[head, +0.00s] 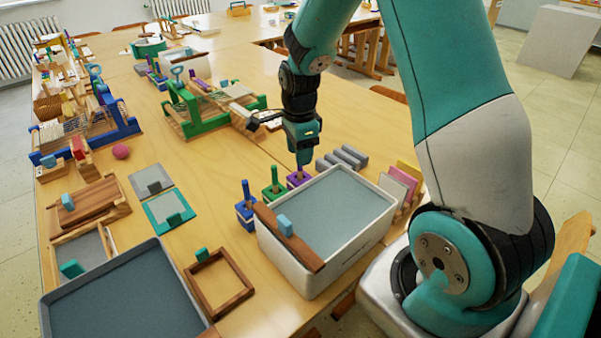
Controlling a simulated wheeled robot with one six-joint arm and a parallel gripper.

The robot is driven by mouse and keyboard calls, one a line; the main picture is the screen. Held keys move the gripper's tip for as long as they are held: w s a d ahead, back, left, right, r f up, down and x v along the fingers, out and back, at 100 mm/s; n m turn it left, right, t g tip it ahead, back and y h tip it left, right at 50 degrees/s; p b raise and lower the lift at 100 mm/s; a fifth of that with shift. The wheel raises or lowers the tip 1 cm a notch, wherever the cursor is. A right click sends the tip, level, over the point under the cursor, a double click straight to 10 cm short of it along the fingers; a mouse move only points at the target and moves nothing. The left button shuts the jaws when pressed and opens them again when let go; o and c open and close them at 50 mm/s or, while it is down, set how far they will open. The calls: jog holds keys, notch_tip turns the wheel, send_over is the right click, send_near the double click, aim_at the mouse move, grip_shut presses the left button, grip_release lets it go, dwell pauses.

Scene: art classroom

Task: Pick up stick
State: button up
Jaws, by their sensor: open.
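Which thing the task calls the stick is not certain. A long brown wooden bar (289,237) lies across the left rim of the white tub (327,222), with a small light-blue block on it. Short upright sticks stand in small blue (246,212), green (274,186) and purple (298,177) blocks behind the tub. My gripper (262,122) is above the table beyond these blocks, beside the green loom (206,112). It is open, its fingers pointing left, and I see nothing held. My wrist hides part of the table behind it.
Grey bars (342,158) and coloured slabs (399,182) are close behind and right of the tub. A dark tray (125,300) and a wooden frame (219,282) are front left. A blue loom (92,122) stands far left. Bare tabletop shows left of the small blocks.

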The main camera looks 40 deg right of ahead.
aim_at(300, 173)
notch_tip(300, 173, down, 4)
jog(key=shift+r, duration=0.25)
jog(key=shift+c, duration=0.4)
grip_shut()
jog(key=shift+r, duration=0.1)
